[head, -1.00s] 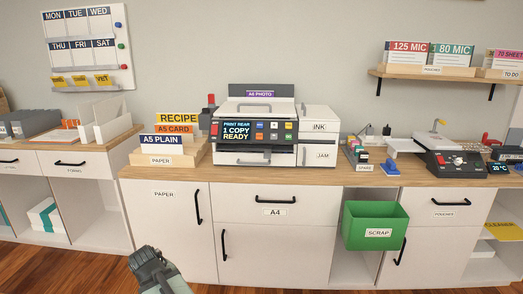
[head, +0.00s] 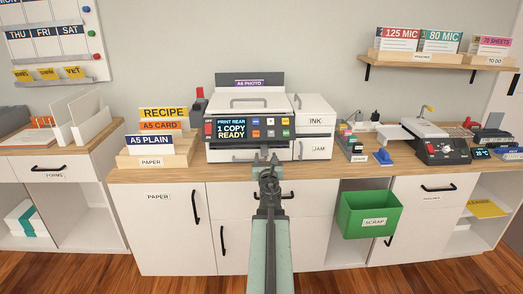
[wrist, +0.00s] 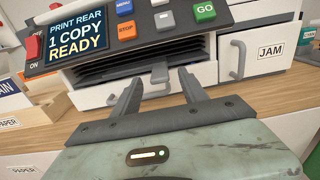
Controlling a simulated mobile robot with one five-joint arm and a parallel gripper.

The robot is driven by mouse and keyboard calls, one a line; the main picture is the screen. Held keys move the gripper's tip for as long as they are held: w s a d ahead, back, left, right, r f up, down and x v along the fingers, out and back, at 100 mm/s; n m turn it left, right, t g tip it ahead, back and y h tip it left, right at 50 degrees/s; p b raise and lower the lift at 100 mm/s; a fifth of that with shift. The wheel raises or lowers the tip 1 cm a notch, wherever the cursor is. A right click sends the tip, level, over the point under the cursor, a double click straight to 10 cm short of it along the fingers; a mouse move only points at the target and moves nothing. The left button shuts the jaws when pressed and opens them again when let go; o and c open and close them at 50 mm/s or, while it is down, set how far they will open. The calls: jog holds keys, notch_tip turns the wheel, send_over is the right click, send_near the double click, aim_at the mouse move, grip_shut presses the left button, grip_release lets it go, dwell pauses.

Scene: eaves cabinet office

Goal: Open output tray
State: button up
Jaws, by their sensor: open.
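The white printer (head: 222,155) stands on the wooden counter, its screen (wrist: 76,39) reading "PRINT REAR 1 COPY READY". Below its control panel is a dark slot (wrist: 105,68) with the output tray (wrist: 85,88) low in the front. A grey handle (wrist: 158,73) shows between my fingers in the wrist view; the tray looks shut. My gripper (wrist: 157,82) is open and empty, its fingers pointing at the tray front. I cannot tell whether they touch it. In the head view my gripper (head: 265,157) and arm hide part of the tray.
Right of the slot is the JAM door (wrist: 270,50) with its own handle (wrist: 237,60). A paper holder (head: 160,157) stands left of the printer. The green scrap bin (head: 370,218) hangs on the cabinet front.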

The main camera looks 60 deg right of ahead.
aim_at(264, 145)
jog(key=x, duration=0.7)
jog(key=shift+a, duration=0.1)
grip_shut()
dwell(1.1)
